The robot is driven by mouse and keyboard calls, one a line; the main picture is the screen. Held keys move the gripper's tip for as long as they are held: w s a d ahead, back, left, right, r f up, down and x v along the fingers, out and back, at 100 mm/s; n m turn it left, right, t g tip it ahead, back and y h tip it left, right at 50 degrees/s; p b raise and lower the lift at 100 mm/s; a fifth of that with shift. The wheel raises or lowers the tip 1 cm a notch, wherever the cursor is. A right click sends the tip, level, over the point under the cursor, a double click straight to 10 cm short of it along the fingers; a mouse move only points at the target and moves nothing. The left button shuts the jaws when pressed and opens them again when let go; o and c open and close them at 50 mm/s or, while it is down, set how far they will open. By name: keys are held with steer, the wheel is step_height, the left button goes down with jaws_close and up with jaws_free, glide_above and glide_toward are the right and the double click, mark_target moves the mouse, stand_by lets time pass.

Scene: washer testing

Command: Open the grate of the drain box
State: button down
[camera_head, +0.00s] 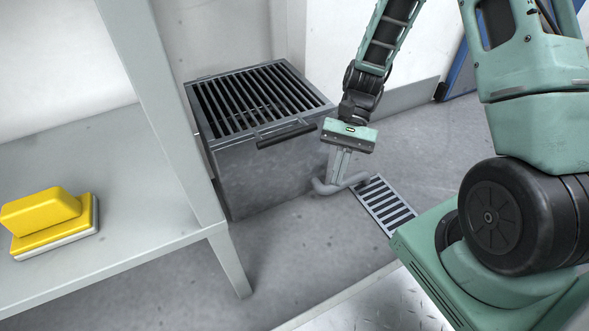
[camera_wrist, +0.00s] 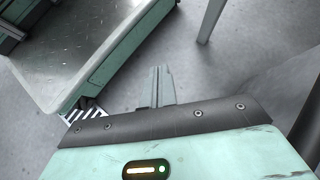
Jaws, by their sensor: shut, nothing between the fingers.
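The drain box (camera_head: 265,178) is a grey metal box standing on the floor against the wall in the head view. Its slatted grate (camera_head: 255,98) lies flat and closed on top. A dark bar handle (camera_head: 286,136) sticks out at the grate's front edge. My gripper (camera_head: 339,178) points down just right of the box's front corner, below the level of the handle and apart from it. Its fingers are together with nothing between them. In the wrist view the shut fingers (camera_wrist: 163,88) show over bare floor; the box's grate and handle are not recognisable there.
A grey pipe (camera_head: 340,186) runs from the box toward a slotted floor drain (camera_head: 384,204). A grey table (camera_head: 110,248) stands at the left, with a yellow sponge-like block (camera_head: 48,222) on it. Its leg (camera_head: 232,262) stands near the box. The wall is close behind.

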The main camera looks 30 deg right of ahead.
steer(key=y+p, duration=0.1)
steer(key=m+t+y, duration=1.4)
steer(key=m+y, duration=0.3)
glide_toward(277, 143)
steer(key=w+a+r+b, duration=0.1)
steer(key=b, duration=0.1)
steer(key=w+a+r+b, duration=0.1)
steer(key=a+b, duration=0.1)
steer(key=shift+r+b, duration=0.15)
steer(key=shift+b, duration=0.25)
steer(key=shift+a+r, duration=0.25)
steer(key=shift+r, duration=0.05)
